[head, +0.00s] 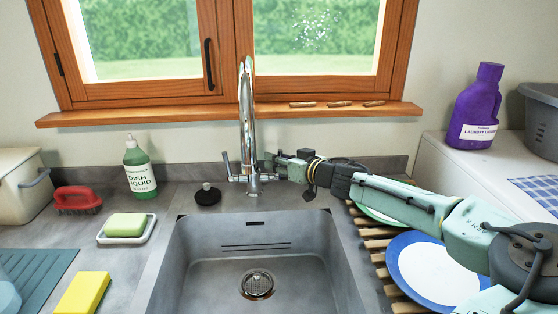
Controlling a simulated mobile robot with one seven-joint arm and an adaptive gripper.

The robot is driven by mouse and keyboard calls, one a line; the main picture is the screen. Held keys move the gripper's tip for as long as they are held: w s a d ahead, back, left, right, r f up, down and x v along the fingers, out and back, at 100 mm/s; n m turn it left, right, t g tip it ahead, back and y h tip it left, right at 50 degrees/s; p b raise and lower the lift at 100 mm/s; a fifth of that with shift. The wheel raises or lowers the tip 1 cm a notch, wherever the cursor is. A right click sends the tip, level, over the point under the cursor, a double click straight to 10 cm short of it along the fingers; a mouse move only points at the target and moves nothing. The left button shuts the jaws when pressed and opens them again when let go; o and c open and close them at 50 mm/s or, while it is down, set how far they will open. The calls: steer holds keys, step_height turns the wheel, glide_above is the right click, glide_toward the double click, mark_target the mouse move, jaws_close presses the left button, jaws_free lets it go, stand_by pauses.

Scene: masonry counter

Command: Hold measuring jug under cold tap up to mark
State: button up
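A chrome mixer tap (247,115) stands behind the sink, with a tall curved spout. One lever (228,165) shows on its left side; the right side is partly hidden by my gripper. I see no water stream below the spout. My gripper (272,163) reaches in from the right and is close beside the right of the tap's base. Its fingers are small here, and I cannot tell whether they touch the tap or are shut. No measuring jug can be made out for certain; a pale blue object (7,292) is cut off at the left edge.
The grey sink (210,267) is empty, with a drain strainer (257,285). Dish liquid (139,170), a red brush (77,199), a soap dish (145,234) and a yellow sponge (83,293) stand left. Plates (432,270) lie on a wooden rack (378,257) under my arm.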

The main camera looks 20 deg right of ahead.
steer(key=v, duration=1.2)
steer(key=shift+f, duration=0.15)
